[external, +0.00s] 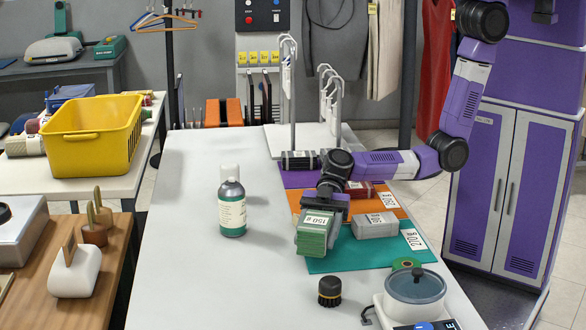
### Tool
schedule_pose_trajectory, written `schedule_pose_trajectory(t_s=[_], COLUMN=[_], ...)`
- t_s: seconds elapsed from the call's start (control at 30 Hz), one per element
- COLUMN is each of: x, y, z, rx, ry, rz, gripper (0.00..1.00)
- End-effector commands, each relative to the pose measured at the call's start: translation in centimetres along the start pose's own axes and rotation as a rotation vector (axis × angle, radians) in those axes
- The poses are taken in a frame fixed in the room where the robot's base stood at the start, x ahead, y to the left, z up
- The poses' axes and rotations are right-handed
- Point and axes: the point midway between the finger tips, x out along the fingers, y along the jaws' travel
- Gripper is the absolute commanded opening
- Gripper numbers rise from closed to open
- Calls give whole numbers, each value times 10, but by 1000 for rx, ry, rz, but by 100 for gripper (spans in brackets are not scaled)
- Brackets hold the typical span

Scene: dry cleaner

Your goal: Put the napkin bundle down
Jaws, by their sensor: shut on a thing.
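The napkin bundle, a green folded block (312,241) with a white 150 g label on top, is at the front of my gripper (322,206). My gripper is shut on it from above and behind. The bundle overlaps the left edge of the teal mat (340,262); I cannot tell whether it touches the surface or hangs just above it. The jaw tips are partly hidden by the bundle and the gripper body.
A black round brush (330,292) and a lidded pot on a scale (415,290) stand in front. The table's left front is clear.

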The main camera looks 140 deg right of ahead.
Motion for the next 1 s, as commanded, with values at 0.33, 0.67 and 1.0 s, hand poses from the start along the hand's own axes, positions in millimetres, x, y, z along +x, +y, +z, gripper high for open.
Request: schedule_pose_trajectory(t_s=[0.33,0.67,1.0], x=[2,4,4], y=[0,0,-1], z=[5,10,14], rx=[0,1,2], ry=[1,1,-4], rz=[0,-1,-1], gripper=[10,10,78])
